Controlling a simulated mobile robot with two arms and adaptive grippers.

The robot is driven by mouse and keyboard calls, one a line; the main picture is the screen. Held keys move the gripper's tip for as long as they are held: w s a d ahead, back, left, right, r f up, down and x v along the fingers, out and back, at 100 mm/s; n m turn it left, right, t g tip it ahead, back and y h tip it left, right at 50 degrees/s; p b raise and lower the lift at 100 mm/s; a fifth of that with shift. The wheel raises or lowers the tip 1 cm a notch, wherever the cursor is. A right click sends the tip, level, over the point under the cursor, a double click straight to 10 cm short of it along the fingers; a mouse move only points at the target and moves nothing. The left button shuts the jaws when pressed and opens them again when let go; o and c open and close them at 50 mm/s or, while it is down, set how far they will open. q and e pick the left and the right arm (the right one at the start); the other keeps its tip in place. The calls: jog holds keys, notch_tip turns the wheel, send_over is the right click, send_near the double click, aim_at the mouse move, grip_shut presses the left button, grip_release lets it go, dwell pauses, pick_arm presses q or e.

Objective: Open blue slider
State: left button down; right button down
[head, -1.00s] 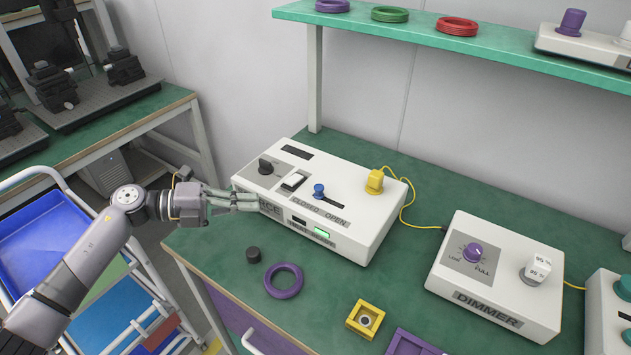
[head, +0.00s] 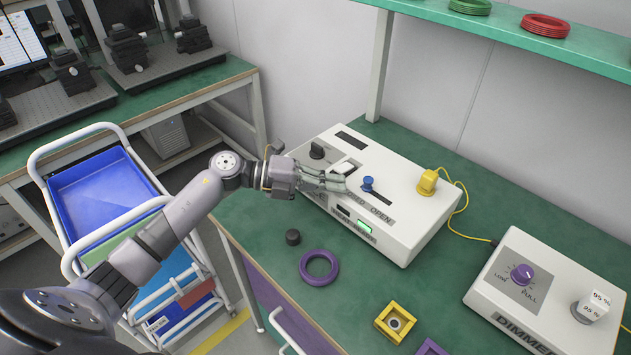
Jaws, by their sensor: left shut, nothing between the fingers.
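The blue slider (head: 368,182) is a small knob on the sloped top of a white source box (head: 405,235). It stands at the left end of its dark slot, at the CLOSED side, with the OPEN label to its right. My left gripper (head: 346,186) is shut and empty. Its fingertips point right, over the front part of the box, just left of the blue knob. I cannot tell whether they touch it. The fingers hide part of the labels. My right gripper is not in view.
A black knob (head: 317,150), a white switch (head: 343,168) and a yellow plug (head: 427,182) with a cable are on the same box. A purple ring (head: 319,268), a black cap (head: 292,237) and a yellow holder (head: 395,322) lie in front. A dimmer box (head: 545,290) stands right.

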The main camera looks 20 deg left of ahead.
aim_at(367, 207)
pick_arm(q)
jog(key=x, duration=0.3)
jog(key=shift+w, duration=0.1)
jog(key=shift+d+f, duration=0.1)
jog(key=shift+d, duration=0.1)
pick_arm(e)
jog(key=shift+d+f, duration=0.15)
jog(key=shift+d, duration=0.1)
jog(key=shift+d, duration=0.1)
